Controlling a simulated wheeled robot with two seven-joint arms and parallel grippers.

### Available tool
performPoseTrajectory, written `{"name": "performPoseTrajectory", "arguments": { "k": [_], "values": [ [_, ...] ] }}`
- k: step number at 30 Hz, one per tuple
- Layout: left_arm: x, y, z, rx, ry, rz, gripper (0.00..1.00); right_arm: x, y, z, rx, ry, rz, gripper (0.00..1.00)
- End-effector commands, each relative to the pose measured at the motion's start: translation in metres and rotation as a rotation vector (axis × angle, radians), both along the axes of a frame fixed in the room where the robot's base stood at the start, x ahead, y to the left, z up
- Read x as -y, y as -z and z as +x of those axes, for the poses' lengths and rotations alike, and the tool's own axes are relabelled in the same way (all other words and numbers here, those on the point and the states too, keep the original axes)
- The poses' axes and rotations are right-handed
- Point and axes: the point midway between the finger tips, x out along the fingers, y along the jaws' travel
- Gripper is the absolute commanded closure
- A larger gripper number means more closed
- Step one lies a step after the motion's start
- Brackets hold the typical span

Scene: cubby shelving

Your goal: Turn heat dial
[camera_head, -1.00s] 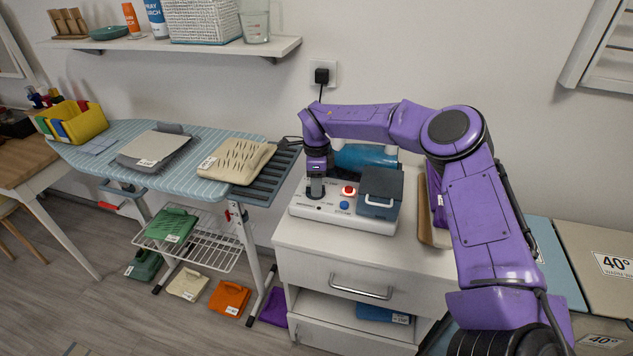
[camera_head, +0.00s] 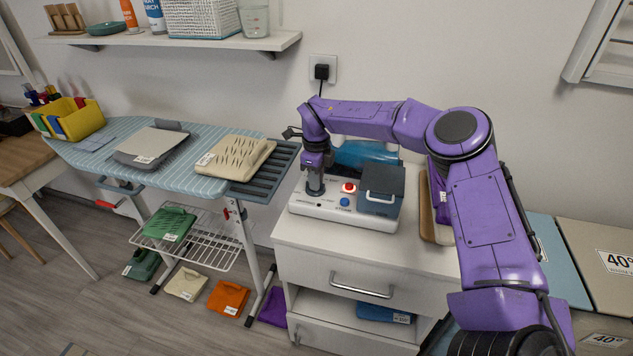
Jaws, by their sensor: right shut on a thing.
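A white control unit (camera_head: 336,213) stands on the white cabinet (camera_head: 300,240). It carries a red button (camera_head: 348,187), a blue button (camera_head: 344,201), a dark grey box with a handle (camera_head: 381,189) and a blue tank (camera_head: 362,154) behind. My right gripper (camera_head: 315,190) points straight down over the unit's left end and is shut on the heat dial there. The gripper hides most of the dial, so its pointer setting cannot be read. My left gripper is not in view.
An ironing board (camera_head: 125,133) stands to the left, with a beige pad (camera_head: 236,158) near the unit. A wooden board (camera_head: 428,215) lies right of the unit. A shelf (camera_head: 200,42) hangs above. A plug (camera_head: 322,72) is on the wall.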

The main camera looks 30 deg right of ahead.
Motion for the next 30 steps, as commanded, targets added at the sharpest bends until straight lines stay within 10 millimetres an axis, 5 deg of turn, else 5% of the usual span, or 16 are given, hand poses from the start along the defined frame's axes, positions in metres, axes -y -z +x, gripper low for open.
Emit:
{"name": "performPoseTrajectory", "arguments": {
  "k": [30],
  "values": [
    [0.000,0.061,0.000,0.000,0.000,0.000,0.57,-0.002,0.004,0.000,0.001,0.965,0.002,1.00]
  ]
}}
